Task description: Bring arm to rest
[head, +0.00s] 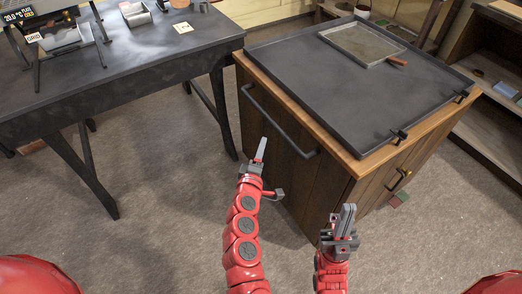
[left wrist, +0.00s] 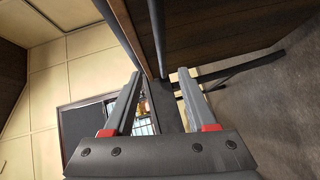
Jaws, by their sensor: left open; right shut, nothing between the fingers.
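My left gripper (head: 261,150) is held out in front of the wooden cabinet, near its bar handle, with nothing in it. In the left wrist view its two fingers (left wrist: 157,100) stand apart with a gap between them. My right gripper (head: 347,215) is lower and to the right, over the floor beside the cabinet's front. Its fingers are together and hold nothing.
The wooden cabinet (head: 336,178) has a black tray top (head: 345,95) bearing a framed panel (head: 360,44). A dark bar handle (head: 278,125) sticks out from its side. A dark worktable (head: 130,70) stands at left. The floor (head: 150,235) between is clear.

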